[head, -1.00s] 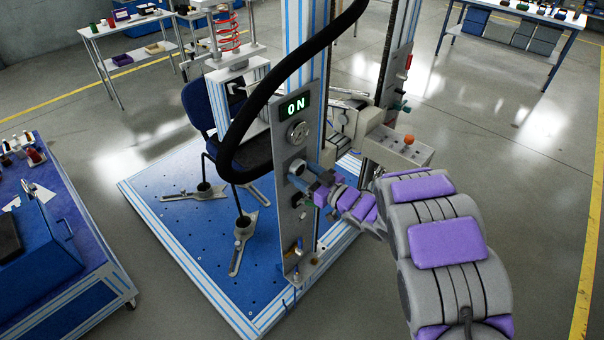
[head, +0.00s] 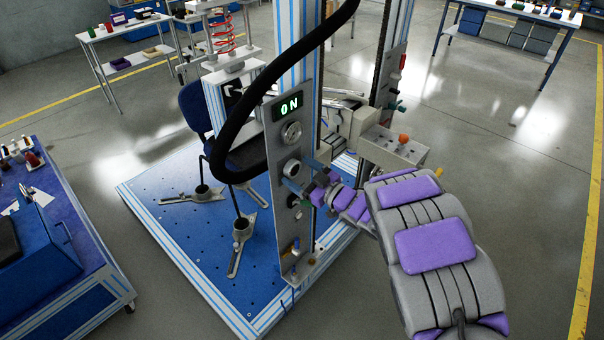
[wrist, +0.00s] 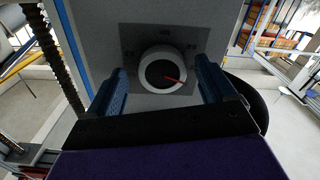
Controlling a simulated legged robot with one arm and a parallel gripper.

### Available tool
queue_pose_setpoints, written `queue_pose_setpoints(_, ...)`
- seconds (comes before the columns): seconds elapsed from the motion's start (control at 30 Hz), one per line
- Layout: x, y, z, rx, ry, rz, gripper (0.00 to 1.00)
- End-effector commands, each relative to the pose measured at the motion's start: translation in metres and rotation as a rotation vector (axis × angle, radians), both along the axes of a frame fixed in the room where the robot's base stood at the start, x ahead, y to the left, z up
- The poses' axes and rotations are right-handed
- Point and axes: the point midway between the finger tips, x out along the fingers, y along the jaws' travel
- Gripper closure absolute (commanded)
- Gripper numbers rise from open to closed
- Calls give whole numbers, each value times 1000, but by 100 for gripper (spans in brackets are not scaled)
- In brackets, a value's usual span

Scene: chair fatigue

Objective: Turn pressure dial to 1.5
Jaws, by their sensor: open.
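The pressure dial (wrist: 152,83) is a round knob with a white rim, a dark face and a red pointer, on a dark plate with blurred marks. In the wrist view the pointer aims right and slightly down. In the head view, a round dial (head: 291,169) sits on the grey panel below another round fitting. My gripper (head: 301,179) is in front of the panel, at the dial's lower right. Its blue fingers (wrist: 161,75) are open, one on each side of the dial, with visible gaps. Whether the fingertips touch the plate cannot be told.
The grey panel (head: 272,205) stands on the blue base of a test rig and shows a lit ON display (head: 289,105). A black hose (head: 262,95) arches beside it. A chair (head: 193,105) is behind. A blue workbench (head: 85,235) stands left. The floor at right is open.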

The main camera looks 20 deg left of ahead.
Motion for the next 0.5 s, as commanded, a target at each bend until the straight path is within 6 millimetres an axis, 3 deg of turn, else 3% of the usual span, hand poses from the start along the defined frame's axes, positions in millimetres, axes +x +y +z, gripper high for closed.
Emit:
queue_pose_setpoints(0.27, -5, -15, 0, -3, 1, -2, 16)
queue_pose_setpoints(0.5, -23, -64, 2, 0, 3, -5, 16)
